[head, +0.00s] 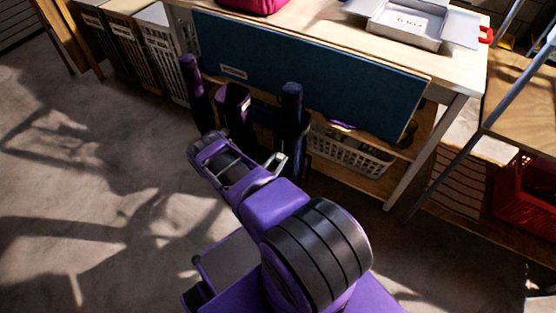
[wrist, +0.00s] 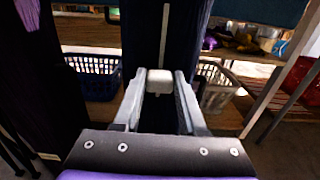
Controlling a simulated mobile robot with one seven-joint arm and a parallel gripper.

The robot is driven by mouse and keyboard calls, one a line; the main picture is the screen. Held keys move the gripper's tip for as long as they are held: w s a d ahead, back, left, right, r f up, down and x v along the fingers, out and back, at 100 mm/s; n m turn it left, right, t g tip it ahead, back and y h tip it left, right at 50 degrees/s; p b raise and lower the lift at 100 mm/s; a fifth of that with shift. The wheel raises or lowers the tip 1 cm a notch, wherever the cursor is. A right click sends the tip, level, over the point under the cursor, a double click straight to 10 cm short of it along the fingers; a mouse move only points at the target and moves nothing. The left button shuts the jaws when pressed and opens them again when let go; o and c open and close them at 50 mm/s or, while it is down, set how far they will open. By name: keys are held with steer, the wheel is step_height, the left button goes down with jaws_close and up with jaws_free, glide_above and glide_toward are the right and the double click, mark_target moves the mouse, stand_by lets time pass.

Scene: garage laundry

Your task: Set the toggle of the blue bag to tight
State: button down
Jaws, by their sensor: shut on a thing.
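The blue bag (wrist: 188,25) is a tall, dark navy form in the upper middle of the wrist view. It seems to be the dark upright shape (head: 291,105) under the bench in the head view. A thin pale cord (wrist: 165,35) runs down its front. A small, pale, block-shaped toggle (wrist: 158,86) sits at the lower end of the visible cord. My gripper (wrist: 160,78) is shut on the toggle, with one finger on each side. It also shows in the head view (head: 276,160). The cord below the toggle is hidden.
Dark purple upright shapes (head: 234,108) stand left of the bag. A white basket (head: 350,152) sits on the shelf to the right, and a dark blue basket (wrist: 95,78) to the left. A bench leg (head: 428,150) and red crate (head: 528,195) are further right. Floor at left is clear.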

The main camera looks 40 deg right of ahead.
mark_target(283, 141)
steer(key=shift+r, duration=0.1)
stand_by(0.7)
step_height(283, 141, up, 7)
steer(key=p, duration=0.4)
steer(key=shift+r, duration=0.2)
steer(key=shift+c, duration=2.2)
jaws_free()
steer(key=shift+f, duration=0.1)
